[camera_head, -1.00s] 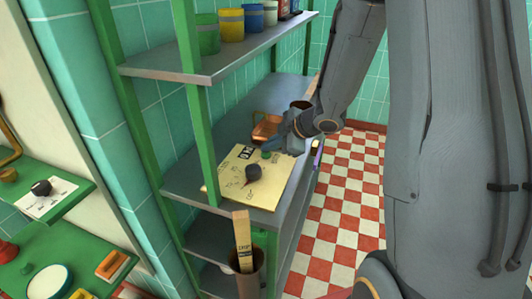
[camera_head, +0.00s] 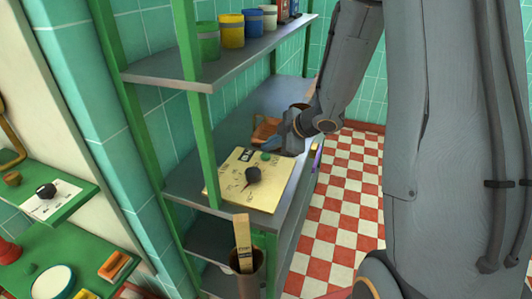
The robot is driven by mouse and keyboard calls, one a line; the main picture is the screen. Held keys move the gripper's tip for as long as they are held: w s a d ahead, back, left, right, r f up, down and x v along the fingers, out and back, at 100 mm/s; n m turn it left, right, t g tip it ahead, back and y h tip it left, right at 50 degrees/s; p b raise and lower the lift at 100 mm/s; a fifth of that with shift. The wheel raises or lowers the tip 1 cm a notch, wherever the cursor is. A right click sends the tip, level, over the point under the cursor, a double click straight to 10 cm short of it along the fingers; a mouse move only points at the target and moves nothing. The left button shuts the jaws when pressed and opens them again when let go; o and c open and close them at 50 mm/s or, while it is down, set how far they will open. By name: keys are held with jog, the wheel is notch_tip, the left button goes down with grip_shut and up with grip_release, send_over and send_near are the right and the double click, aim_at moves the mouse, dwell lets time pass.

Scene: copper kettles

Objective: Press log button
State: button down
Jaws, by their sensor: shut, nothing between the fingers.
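A pale yellow panel (camera_head: 236,188) with dark markings lies on the grey shelf. It bears a dark round knob (camera_head: 253,174) and a small green button (camera_head: 265,156) near its far edge. No log label is readable at this size. My gripper (camera_head: 279,148) is shut and empty, just above and right of the green button, close to the panel's far right corner. I cannot tell whether it touches anything.
A copper-coloured tray (camera_head: 265,130) sits behind the panel. Several tins, such as the yellow one (camera_head: 231,30), stand on the upper shelf (camera_head: 205,72). A green post (camera_head: 205,135) rises left of the panel. A bin (camera_head: 247,270) stands below.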

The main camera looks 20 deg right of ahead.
jog(key=shift+r, duration=0.2)
notch_tip(320, 180, up, 5)
jog(key=p, duration=0.5)
jog(key=shift+p, duration=0.3)
dwell(0.7)
jog(key=m, duration=0.1)
jog(key=m+g+h+b, duration=0.1)
jog(key=m+h+b, duration=0.1)
jog(key=m+h, duration=0.5)
send_near(269, 157)
jog(key=s+d+r+m+y, duration=0.1)
jog(key=s+d+r, duration=0.15)
jog(key=d, duration=0.25)
jog(key=s+a+m+g, duration=0.2)
jog(key=s+m, duration=0.1)
jog(key=s, duration=0.5)
jog(key=s+a+m+g+b, duration=0.1)
jog(key=s+a+m+g, duration=0.1)
jog(key=s, duration=0.6)
jog(key=shift+s+a+m+g+y, duration=0.15)
jog(key=shift+a+m+g+y, duration=0.25)
jog(key=shift+m, duration=0.7)
